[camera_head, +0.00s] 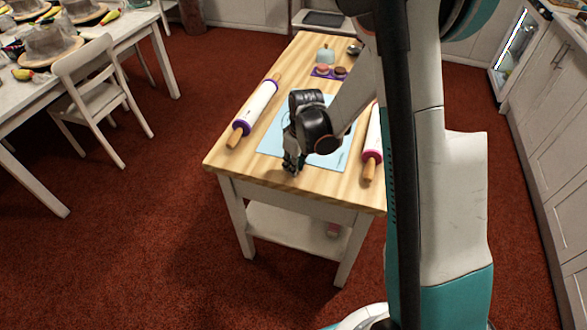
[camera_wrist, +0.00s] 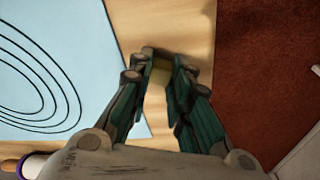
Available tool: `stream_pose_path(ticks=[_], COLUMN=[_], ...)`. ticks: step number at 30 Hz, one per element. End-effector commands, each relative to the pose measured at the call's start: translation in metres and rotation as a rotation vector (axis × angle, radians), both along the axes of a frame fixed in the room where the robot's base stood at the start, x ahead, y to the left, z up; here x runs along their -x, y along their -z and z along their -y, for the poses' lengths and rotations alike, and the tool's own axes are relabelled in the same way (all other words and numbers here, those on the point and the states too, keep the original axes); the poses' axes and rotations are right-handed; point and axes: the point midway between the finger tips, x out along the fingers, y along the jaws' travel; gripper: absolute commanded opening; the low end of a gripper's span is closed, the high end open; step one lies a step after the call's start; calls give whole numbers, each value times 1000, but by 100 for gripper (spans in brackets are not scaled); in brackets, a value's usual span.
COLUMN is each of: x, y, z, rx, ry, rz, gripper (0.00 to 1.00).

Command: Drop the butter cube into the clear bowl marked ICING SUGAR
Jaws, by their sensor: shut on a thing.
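In the wrist view my gripper (camera_wrist: 161,62) is shut on a small pale yellow block, the butter cube (camera_wrist: 162,70). The fingers hide most of the cube, and in the head view it cannot be made out. I cannot make out a clear bowl marked ICING SUGAR in either view; my arm covers part of the table.
The pale blue mat (camera_head: 270,138) has dark rings. A purple-ended rolling pin (camera_head: 256,110) lies left of it, a pink-ended one (camera_head: 373,145) right. Behind are a purple mat with small round items (camera_head: 322,70), a pale blue object (camera_head: 325,55) and a small grey item (camera_head: 354,48).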

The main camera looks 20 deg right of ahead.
Motion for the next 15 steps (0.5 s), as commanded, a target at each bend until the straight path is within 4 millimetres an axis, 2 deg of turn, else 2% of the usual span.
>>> stream_pose_path(ticks=[9,15], x=[0,0], y=[-2,-18], z=[0,0], rx=[0,0], ry=[0,0], rz=[0,0], gripper=[7,7])
